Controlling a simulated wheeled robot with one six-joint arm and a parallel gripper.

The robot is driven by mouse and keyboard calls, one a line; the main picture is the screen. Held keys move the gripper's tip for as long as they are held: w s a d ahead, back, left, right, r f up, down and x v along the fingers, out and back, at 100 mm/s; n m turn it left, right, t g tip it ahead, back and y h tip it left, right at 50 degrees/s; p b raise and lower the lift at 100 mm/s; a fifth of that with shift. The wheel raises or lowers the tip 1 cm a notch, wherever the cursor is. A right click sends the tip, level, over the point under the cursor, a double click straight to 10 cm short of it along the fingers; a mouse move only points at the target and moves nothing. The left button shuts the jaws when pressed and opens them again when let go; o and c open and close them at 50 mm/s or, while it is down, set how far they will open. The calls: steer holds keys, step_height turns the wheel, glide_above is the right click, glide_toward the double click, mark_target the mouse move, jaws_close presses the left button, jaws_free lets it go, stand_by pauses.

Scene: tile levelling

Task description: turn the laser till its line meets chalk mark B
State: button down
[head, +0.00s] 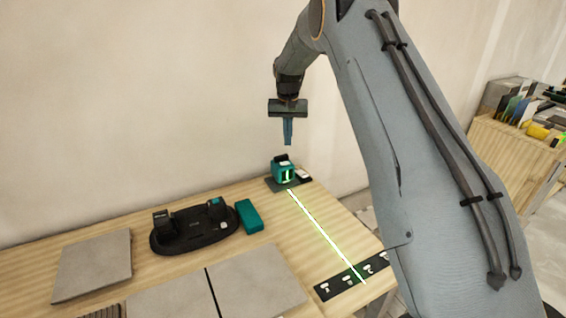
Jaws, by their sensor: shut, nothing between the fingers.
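The laser (284,172), a small teal and black unit, stands on a dark base plate at the back right of the wooden table. Its green line (318,229) runs forward and to the right over the tabletop. The line crosses a black strip (336,282) that carries several white marks, passing between two of them near the strip's middle. The letters are too small to read, so I cannot tell which is mark B. My gripper (288,143) points down above the laser, apart from it, with its fingers shut and empty.
A teal block (249,216) lies beside a black charger-like tray (186,240) holding two devices. Grey tiles (93,265) lie at the front and left. My arm covers the table's right side and borders the strip's right end. Another bench (516,150) stands at right.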

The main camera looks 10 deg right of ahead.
mark_target(281, 156)
stand_by(0.4)
steer(key=c, duration=1.9)
jaws_free()
steer(key=shift+a+f+n, duration=0.1)
steer(key=shift+n, duration=0.2)
steer(key=o, duration=0.8)
steer(key=shift+s+a+f+n+t+y+b, duration=0.1)
steer(key=shift+a+n+t+y+b, duration=0.15)
steer(key=shift+n+b, duration=0.35)
steer(key=shift+a+f+n+t+y+b, duration=0.15)
steer(key=shift+n+t+b, duration=0.2)
steer(key=shift+n+b, duration=0.25)
steer(key=shift+o, duration=1.1)
steer(key=shift+n+b, duration=0.45)
steer(key=shift+n, duration=0.05)
steer(key=shift+s+r+n+t+y+b, duration=0.1)
steer(key=shift+s+n+t+y+b, duration=0.2)
steer(key=shift+n+t+b, duration=0.45)
steer(key=shift+p+x, duration=1.3)
steer(key=shift+x, duration=2.5)
steer(key=shift+a, duration=0.1)
